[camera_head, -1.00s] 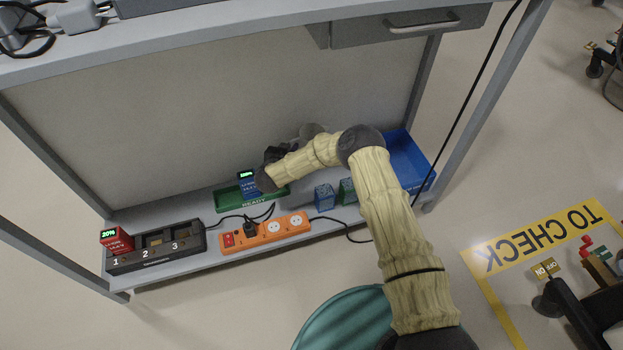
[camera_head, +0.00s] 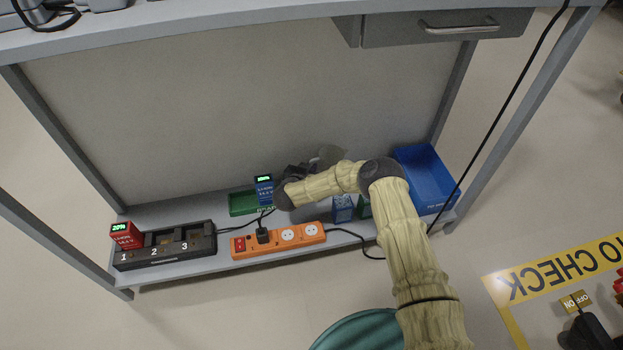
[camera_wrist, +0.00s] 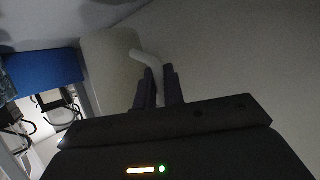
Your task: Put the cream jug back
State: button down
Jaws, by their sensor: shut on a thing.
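The cream jug (camera_wrist: 112,70) fills the upper middle of the wrist view, pale and tilted, with its curved handle (camera_wrist: 149,62) reaching between my fingers. My gripper (camera_wrist: 160,85) is shut on that handle. In the head view my gripper (camera_head: 297,172) is dark and partly behind my arm, over the back of the low shelf (camera_head: 190,264). The jug there is a dim greyish shape (camera_head: 330,156) just right of the gripper, partly hidden. It appears to be held above the shelf, against the back panel (camera_head: 240,110).
On the shelf are a charger dock (camera_head: 165,250) with a red battery (camera_head: 126,234), an orange power strip (camera_head: 278,239), a green tray (camera_head: 242,204), a blue battery (camera_head: 264,190), a blue box (camera_head: 343,209) and a blue bin (camera_head: 428,178). A black cable (camera_head: 510,100) hangs at right.

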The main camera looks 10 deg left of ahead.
jog(key=shift+r, duration=0.1)
jog(key=shift+f+b, duration=1.3)
jog(key=shift+f, duration=0.7)
jog(key=shift+r, duration=0.1)
jog(key=c, duration=1.5)
grip_release()
jog(key=shift+s+a+r+p, duration=0.1)
jog(key=shift+s+r+p, duration=0.15)
jog(key=shift+s+p, duration=0.2)
jog(key=p+v, duration=0.6)
jog(key=v, duration=0.5)
